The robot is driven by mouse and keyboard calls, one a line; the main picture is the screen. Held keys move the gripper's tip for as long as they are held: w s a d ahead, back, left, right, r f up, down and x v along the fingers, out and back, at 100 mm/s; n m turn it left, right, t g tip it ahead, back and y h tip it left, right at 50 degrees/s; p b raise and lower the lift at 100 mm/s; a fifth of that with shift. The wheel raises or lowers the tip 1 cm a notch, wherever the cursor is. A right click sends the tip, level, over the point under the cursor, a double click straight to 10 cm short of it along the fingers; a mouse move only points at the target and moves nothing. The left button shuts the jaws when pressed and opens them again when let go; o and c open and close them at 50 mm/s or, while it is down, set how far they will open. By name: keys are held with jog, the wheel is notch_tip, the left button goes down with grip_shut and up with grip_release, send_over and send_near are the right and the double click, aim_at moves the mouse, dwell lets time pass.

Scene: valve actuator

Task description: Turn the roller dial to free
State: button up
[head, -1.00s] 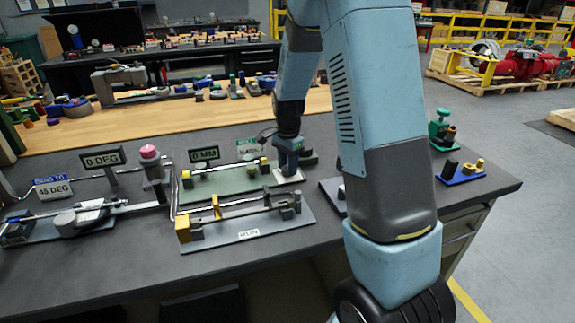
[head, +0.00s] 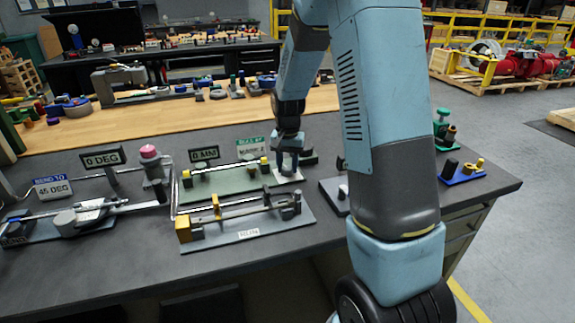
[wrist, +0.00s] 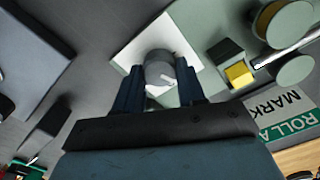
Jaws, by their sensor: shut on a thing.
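A grey round dial (wrist: 160,68) with a small white pointer mark stands on a white square plate (wrist: 145,45) in the wrist view. My gripper (wrist: 160,90) is shut on the dial, with one dark blue finger on each side of it. In the head view my gripper (head: 287,168) points down over the white plate (head: 286,178), at the right end of a green-based roller fixture (head: 228,180). The dial itself is mostly hidden by the fingers there. I cannot read any dial labels.
A green and white sign (head: 251,146) stands behind the fixture, beside the "0 MM" display (head: 204,153). A grey-based fixture labelled "RUN" (head: 249,234) lies in front. A dark plate (head: 333,196) lies to the right. A bending fixture (head: 75,220) is at left.

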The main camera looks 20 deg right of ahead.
aim_at(287, 167)
jog(key=n, duration=0.6)
jog(key=shift+w, duration=0.1)
jog(key=n, duration=0.6)
jog(key=shift+a, duration=0.1)
dwell(0.4)
jog(key=o, duration=1.1)
jog(key=shift+c, duration=0.2)
jog(key=shift+r, duration=0.15)
notch_tip(287, 167, up, 13)
jog(key=shift+r, duration=0.2)
